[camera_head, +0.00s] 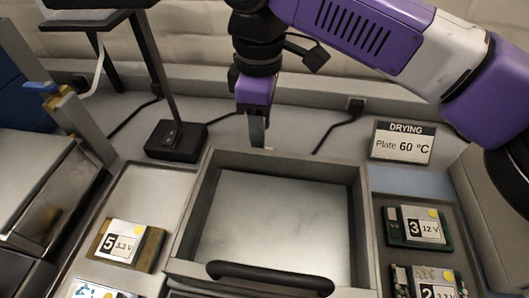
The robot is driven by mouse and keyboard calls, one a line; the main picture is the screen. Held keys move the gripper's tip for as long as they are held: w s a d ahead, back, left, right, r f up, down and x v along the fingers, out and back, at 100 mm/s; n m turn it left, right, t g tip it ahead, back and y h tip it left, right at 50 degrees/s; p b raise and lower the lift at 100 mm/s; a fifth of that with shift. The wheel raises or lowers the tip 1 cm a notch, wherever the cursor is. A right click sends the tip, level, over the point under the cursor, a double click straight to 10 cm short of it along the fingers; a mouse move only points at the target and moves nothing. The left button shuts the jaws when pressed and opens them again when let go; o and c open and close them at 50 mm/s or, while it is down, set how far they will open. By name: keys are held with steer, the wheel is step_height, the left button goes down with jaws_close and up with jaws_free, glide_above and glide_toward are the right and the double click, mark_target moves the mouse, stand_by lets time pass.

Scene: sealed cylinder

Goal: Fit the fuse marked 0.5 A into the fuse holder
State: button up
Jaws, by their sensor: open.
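I see no fuse and no fuse holder that I can make out in the head view. My gripper (257,132) hangs pointing down at the upper middle, by the back wall of an open tray. Its purple body shows above a grey finger, and the fingers overlap from this side. It is open, and I see nothing held in it.
The grey tray (365,230) has an empty metal floor and a black front handle (270,277). Boards marked 5 (125,243) and 3 (415,226) lie either side. A "DRYING Plate 60 °C" sign (402,143) stands right; a black stand (176,138) stands left.

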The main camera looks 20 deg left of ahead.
mark_target(265, 154)
steer(key=shift+w+d+f, duration=0.1)
steer(key=shift+d+f, duration=0.05)
steer(key=shift+f, duration=1.2)
steer(key=shift+w+d+f, duration=0.1)
steer(key=shift+d+f, duration=0.05)
steer(key=shift+f, duration=1.2)
jaws_close()
